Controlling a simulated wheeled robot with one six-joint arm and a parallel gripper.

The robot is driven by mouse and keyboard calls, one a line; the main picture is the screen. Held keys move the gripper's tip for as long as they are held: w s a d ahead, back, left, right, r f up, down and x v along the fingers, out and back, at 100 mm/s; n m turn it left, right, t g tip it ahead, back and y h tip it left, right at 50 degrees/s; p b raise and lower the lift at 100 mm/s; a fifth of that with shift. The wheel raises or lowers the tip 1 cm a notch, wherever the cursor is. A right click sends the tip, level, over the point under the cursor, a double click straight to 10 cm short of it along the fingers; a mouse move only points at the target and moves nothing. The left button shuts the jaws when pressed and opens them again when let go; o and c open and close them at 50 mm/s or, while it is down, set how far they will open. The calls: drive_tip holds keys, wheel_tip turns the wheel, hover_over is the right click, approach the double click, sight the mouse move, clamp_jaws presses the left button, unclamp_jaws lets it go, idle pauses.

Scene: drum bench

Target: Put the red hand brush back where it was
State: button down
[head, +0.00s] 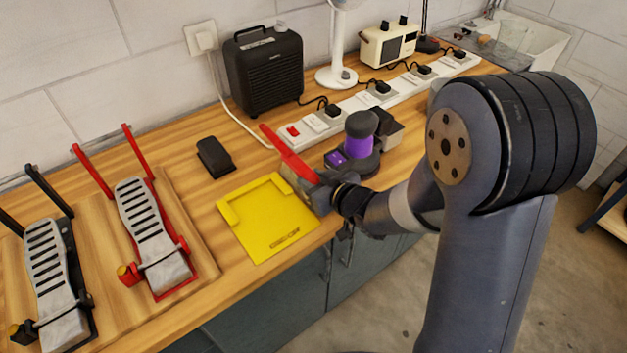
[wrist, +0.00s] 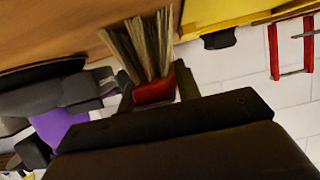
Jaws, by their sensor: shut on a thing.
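The red hand brush (head: 287,151) is held in my gripper (head: 316,184), and its red handle slants up to the left over the bench. In the wrist view its red body (wrist: 154,90) sits between the fingers of my gripper (wrist: 155,88), with pale bristles (wrist: 140,45) pointing away. My gripper is shut on the brush, at the right edge of a flat yellow tray (head: 265,222) near the bench's front edge. The yellow tray also shows in the wrist view (wrist: 225,10). My gripper and arm hide part of the brush in the head view.
A purple and grey device (head: 358,145) stands close behind my gripper. A white power strip (head: 345,108) runs along the back, with a black amplifier (head: 264,70) behind it. A small black box (head: 214,157) and pedals (head: 148,230) lie to the left.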

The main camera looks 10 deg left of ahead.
drive_tip(key=shift+s+d+f, duration=0.1)
drive_tip(key=shift+s+f, duration=0.05)
drive_tip(key=shift+f, duration=0.4)
drive_tip(key=c, duration=1.4)
unclamp_jaws()
drive_tip(key=shift+f, duration=0.1)
drive_tip(key=shift+o, duration=1.9)
drive_tip(key=shift+r+p, duration=0.7)
drive_tip(key=shift+r, duration=0.2)
drive_tip(key=v, duration=1.1)
drive_tip(key=shift+d+r, duration=0.2)
drive_tip(key=shift+a, duration=0.1)
